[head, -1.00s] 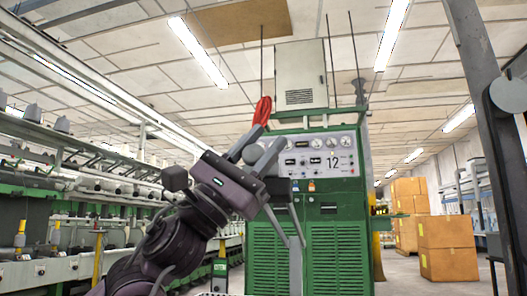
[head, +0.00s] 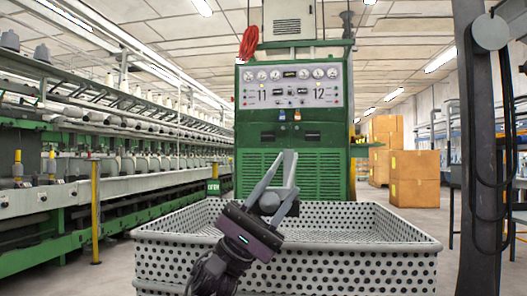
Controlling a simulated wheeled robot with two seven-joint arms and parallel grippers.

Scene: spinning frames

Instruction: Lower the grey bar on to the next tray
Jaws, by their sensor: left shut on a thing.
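A white tray (head: 355,272) with black round holes stands in front of me. Its front wall, side rims and part of its inside show. The gripper appears in front of and above the tray, hiding part of its front wall. I cannot tell whether the bar touches the tray. My right gripper is not in view.
A green machine cabinet (head: 335,165) with dials stands behind the tray. A long spinning frame (head: 60,190) runs along the left, with a yellow post (head: 95,212). Cardboard boxes (head: 414,178) stand at the right, behind a grey steel column (head: 474,180). Floor is clear near the boxes.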

